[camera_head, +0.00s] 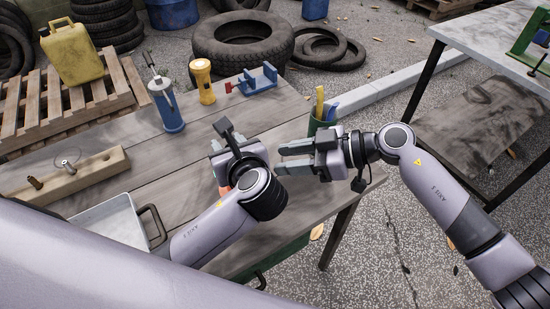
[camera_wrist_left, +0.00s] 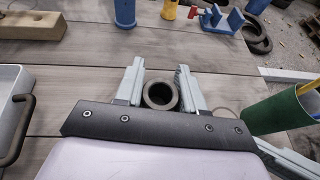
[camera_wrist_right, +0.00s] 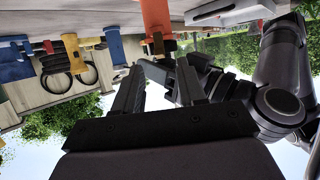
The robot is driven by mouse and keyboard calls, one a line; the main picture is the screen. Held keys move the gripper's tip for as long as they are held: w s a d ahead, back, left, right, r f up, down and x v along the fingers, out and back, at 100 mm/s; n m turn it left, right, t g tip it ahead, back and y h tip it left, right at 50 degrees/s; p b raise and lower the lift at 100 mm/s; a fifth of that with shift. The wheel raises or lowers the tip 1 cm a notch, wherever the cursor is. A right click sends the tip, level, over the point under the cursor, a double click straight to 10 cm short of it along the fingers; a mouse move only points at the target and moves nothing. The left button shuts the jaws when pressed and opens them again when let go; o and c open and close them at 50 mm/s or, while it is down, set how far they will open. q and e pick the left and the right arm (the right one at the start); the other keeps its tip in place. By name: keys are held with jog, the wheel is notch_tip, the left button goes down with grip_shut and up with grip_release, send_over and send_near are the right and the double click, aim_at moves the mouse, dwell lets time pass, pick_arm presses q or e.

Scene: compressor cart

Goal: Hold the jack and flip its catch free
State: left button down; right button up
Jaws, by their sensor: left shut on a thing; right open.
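My left gripper (camera_head: 221,166) is low over the wooden table, shut on the jack. In the left wrist view the jack's dark round top (camera_wrist_left: 160,95) shows as a ring between the two fingers. In the head view only a small orange part of the jack (camera_head: 224,191) shows past my left gripper. In the right wrist view the orange jack (camera_wrist_right: 157,20) stands beyond the fingers. I cannot clearly make out its catch. My right gripper (camera_head: 281,157) is open and empty, to the right of the left one, its fingers pointing left towards it.
A green cup with tools (camera_head: 321,126) stands close behind my right gripper. A blue pump-like can (camera_head: 168,110), a yellow flashlight (camera_head: 203,82) and a blue vise (camera_head: 258,82) stand farther back. A wooden block (camera_head: 80,183) and grey tray (camera_head: 108,222) are at left. The table's middle is clear.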

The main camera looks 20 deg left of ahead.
jog(key=shift+x, duration=1.7)
grip_shut()
jog(key=shift+d+f+y, duration=0.3)
jog(key=shift+f+y, duration=0.05)
jog(key=shift+y, duration=0.4)
jog(key=shift+d+f+y, duration=0.25)
jog(key=shift+f+y, duration=0.15)
jog(key=shift+y, duration=0.35)
grip_release()
jog(key=shift+d, duration=0.1)
jog(key=w+d+r, duration=0.1)
jog(key=d, duration=1)
jog(key=shift+w+d+r, duration=0.25)
jog(key=shift+d, duration=0.1)
